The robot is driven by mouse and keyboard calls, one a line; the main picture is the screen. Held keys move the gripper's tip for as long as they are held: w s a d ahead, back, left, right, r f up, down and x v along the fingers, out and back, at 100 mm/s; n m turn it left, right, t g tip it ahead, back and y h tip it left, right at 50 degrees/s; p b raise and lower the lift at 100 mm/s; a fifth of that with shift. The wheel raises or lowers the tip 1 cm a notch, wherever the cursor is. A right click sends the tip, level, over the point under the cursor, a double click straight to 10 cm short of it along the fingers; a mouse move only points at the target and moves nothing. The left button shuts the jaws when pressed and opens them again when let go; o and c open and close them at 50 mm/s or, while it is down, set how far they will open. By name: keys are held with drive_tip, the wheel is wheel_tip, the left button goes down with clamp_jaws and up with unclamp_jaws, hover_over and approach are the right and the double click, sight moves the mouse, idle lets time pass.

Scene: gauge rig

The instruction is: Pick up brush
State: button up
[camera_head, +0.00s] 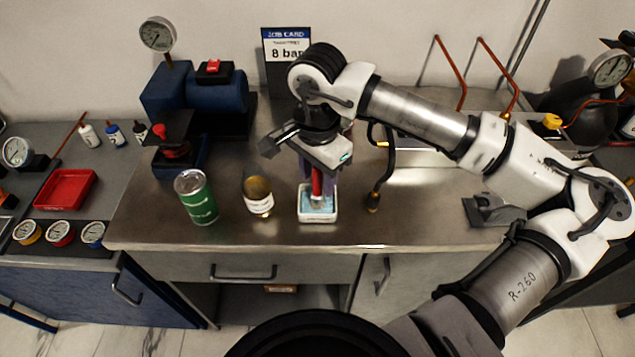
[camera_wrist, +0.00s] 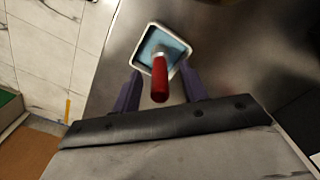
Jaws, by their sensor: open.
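The brush shows as a red handle (camera_head: 317,183) standing up out of a small white square dish (camera_head: 318,217) with light blue contents. In the wrist view the red brush handle (camera_wrist: 160,80) points toward the camera, with the dish (camera_wrist: 141,50) beneath it. My gripper (camera_head: 318,190) is above the dish, pointing down. Its two purple fingers are apart, one on each side of the handle, and it also shows in the wrist view (camera_wrist: 160,88). The brush's lower end is in the dish and is hard to make out.
A green can (camera_head: 195,198) and an open jar (camera_head: 258,196) stand left of the dish. A black hose with a brass end (camera_head: 374,200) is close on the right. A blue pump rig (camera_head: 205,92) and a job card (camera_head: 287,48) are behind. The counter's front edge (camera_head: 270,247) is near.

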drive_tip(key=shift+f, duration=1.15)
clamp_jaws()
wheel_tip(320, 180, up, 20)
drive_tip(key=b, duration=0.3)
